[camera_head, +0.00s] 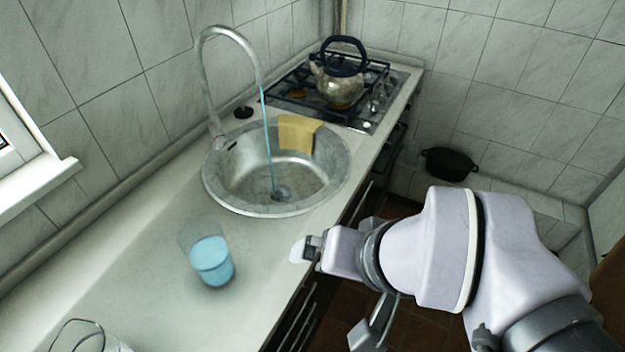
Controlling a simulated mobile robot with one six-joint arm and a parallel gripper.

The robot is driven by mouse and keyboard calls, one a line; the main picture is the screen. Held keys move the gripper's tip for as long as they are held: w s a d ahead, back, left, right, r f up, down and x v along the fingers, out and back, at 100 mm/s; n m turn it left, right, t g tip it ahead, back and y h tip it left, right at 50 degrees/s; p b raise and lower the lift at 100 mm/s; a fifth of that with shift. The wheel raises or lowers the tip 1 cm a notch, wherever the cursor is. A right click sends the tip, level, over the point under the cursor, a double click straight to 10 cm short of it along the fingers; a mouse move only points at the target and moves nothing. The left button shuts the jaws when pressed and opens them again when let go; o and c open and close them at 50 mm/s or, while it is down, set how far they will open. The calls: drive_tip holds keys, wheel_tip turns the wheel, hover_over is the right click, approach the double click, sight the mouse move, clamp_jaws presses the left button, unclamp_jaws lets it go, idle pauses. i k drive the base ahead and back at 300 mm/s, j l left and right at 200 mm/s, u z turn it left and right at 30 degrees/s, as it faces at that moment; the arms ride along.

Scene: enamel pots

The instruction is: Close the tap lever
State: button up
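The tap (207,85) is a tall silver gooseneck at the left rim of the round metal sink (213,178). A thin blue stream of water (268,140) runs from its spout down to the drain. The lever cannot be made out clearly; the tap's base (217,138) is small in view. My gripper (303,250) is over the counter's front edge, in front of the sink and to the right of the tap, apart from it. Its fingers are seen end-on and partly hidden by my wrist, so whether they are open or shut is unclear.
A glass of blue liquid (211,262) stands on the counter left of my gripper. A yellow cloth (297,132) hangs over the sink's far rim. A kettle (340,80) sits on the hob behind. A black pot (449,164) is at the right. A window sill (45,185) juts in left.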

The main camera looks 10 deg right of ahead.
sight(214, 112)
drive_tip(key=i+l, duration=0.7)
drive_tip(key=i, duration=0.2)
